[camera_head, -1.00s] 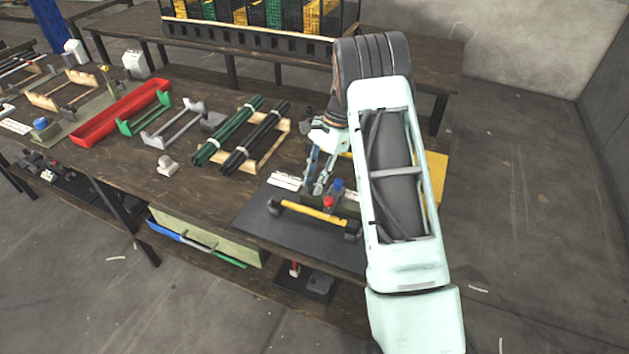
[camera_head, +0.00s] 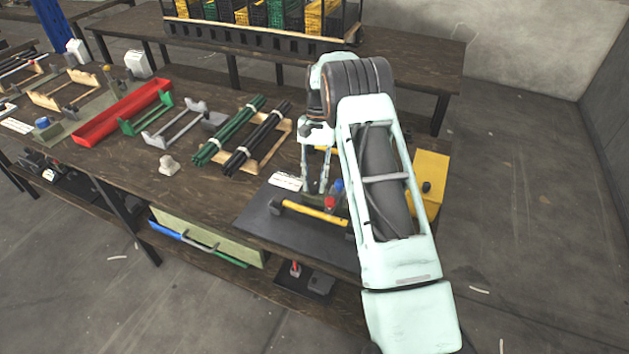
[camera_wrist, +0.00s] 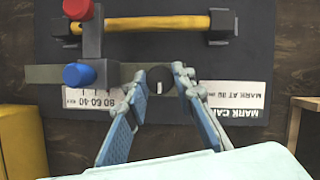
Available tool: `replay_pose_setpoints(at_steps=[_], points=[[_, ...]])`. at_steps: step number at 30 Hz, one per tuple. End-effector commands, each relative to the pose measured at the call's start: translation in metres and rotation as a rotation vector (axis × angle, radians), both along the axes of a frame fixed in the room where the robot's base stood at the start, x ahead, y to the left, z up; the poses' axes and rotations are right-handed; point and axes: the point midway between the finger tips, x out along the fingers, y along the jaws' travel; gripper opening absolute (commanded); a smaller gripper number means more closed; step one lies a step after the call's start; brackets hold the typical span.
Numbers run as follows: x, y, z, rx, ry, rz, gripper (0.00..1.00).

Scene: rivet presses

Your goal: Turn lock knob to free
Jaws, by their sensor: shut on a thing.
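In the wrist view a small dark round knob (camera_wrist: 181,76) with a short white mark sits between the fingertips of my gripper (camera_wrist: 170,80), which is shut on it. The white mark points roughly up and down in that view. The knob stands at a grey bar beside a white scale label (camera_wrist: 90,98). To its left are a blue knob (camera_wrist: 78,74) and a red knob (camera_wrist: 77,9) on a dark slider block.
A yellow bar (camera_head: 312,210) with dark end blocks runs along the dark board (camera_head: 262,228). A yellow block (camera_head: 430,172) stands to the right, behind my arm. Racks with green and black rods (camera_head: 257,140), a grey cradle and a red tray (camera_head: 120,112) stand to the left.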

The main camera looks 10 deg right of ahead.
Motion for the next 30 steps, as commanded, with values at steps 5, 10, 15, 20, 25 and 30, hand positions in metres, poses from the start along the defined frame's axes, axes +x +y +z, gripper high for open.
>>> replay_pose_setpoints(at_steps=[5,10,15,20,25,30], points=[[0.0003,0.0001,0.0001,0.000,-0.001,0.024,0.00],[0.0003,0.0001,0.0001,0.000,-0.001,0.028,0.00],[0.0002,0.0001,0.0001,0.000,-0.001,0.027,0.00],[0.0002,0.0001,0.0001,0.000,-0.001,0.027,0.36],[0.0001,0.0002,0.0001,0.000,-0.001,0.026,0.41],[0.0006,0.0001,0.0009,0.000,-0.001,0.026,0.41]])
